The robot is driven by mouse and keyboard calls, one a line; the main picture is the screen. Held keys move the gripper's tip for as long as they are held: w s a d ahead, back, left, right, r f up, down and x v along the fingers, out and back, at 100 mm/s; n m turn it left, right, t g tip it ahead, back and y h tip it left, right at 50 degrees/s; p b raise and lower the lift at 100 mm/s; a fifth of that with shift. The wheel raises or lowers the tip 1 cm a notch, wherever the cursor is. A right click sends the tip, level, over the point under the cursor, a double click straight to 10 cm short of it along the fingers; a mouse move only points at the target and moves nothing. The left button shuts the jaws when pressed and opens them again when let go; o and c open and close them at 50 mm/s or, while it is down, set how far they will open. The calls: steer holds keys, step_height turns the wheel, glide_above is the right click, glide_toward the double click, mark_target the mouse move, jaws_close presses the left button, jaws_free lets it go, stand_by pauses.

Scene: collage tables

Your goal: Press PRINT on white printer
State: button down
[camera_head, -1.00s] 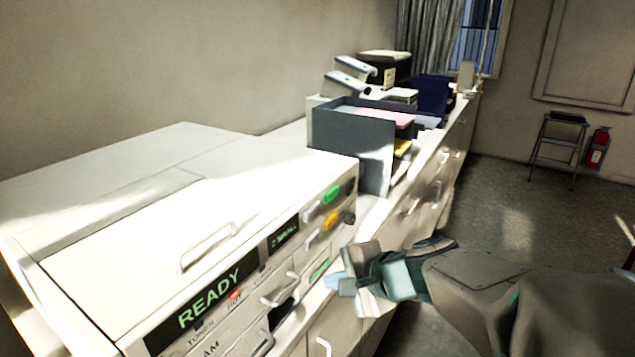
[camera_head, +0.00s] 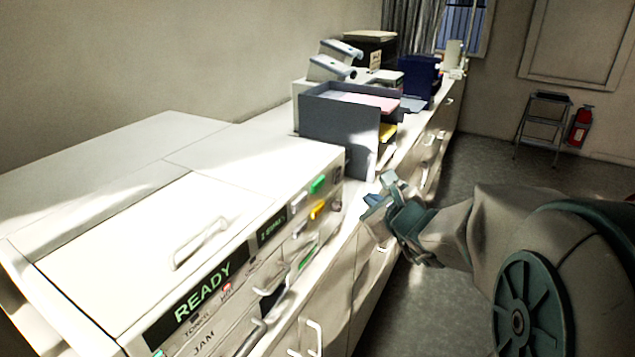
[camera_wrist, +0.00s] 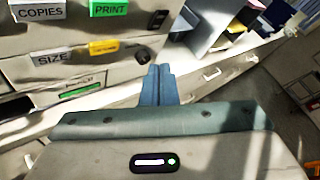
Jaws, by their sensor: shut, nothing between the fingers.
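The white printer (camera_head: 110,230) stands at the left on the counter, with a lit READY display on its front. Its green PRINT button (camera_wrist: 109,8) shows at the top of the wrist view, right of the COPIES label; in the head view the green button (camera_head: 318,184) is near the printer's right end. My gripper (camera_head: 378,190) is in front of and right of that end, apart from the printer. In the wrist view its blue fingers (camera_wrist: 157,72) are together and empty, pointing below and right of the PRINT button.
A yellow button (camera_head: 317,209) and a dark knob sit below and beside the green one. A grey paper tray (camera_head: 335,128) stands on the counter just past the printer. Drawer handles (camera_head: 314,338) stick out below. The floor at right is open.

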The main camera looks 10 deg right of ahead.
mark_target(324, 184)
steer(key=w+a+b, duration=0.4)
steer(key=w+a, duration=0.1)
steer(key=a, duration=0.2)
stand_by(0.4)
steer(key=shift+w+a, duration=0.1)
steer(key=shift+a+b, duration=0.1)
steer(key=shift+b, duration=0.35)
stand_by(1.4)
steer(key=shift+w+a+f+b, duration=0.1)
steer(key=shift+w+a+b, duration=0.1)
steer(key=shift+b, duration=0.2)
